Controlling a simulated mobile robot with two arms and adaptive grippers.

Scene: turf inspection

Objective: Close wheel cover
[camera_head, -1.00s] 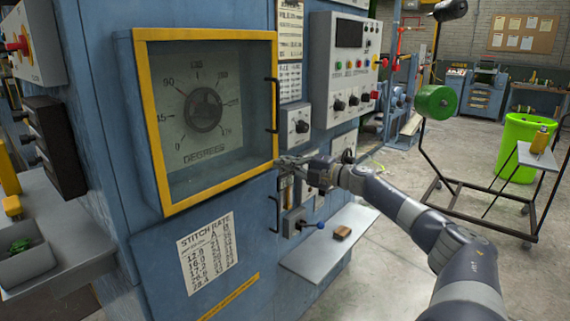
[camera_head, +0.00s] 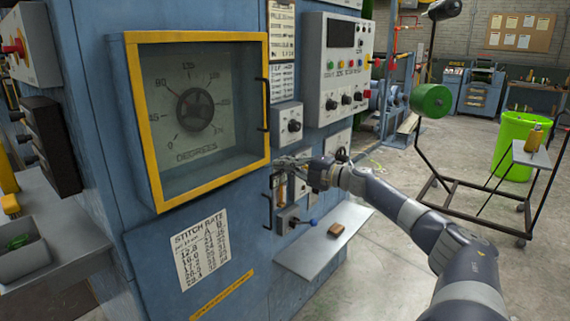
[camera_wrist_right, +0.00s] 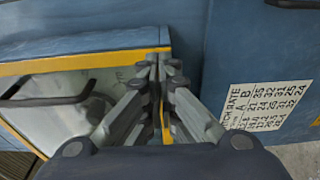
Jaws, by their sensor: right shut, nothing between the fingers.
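The wheel cover (camera_head: 267,70) is a clear pane in a yellow frame on the front of the blue machine. It looks flush or nearly flush; I cannot tell whether a thin gap is left. A dark wheel (camera_head: 195,110) with a degree dial shows behind the pane. A black handle (camera_head: 263,104) stands at the frame's right edge. My right gripper (camera_head: 281,164) is shut and empty beside the frame's lower right corner. In the right wrist view its fingertips (camera_wrist_right: 158,60) overlap the yellow corner; I cannot tell whether they touch it. My left gripper is not in view.
A grey control box (camera_head: 338,68) with knobs and buttons is right of the cover.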

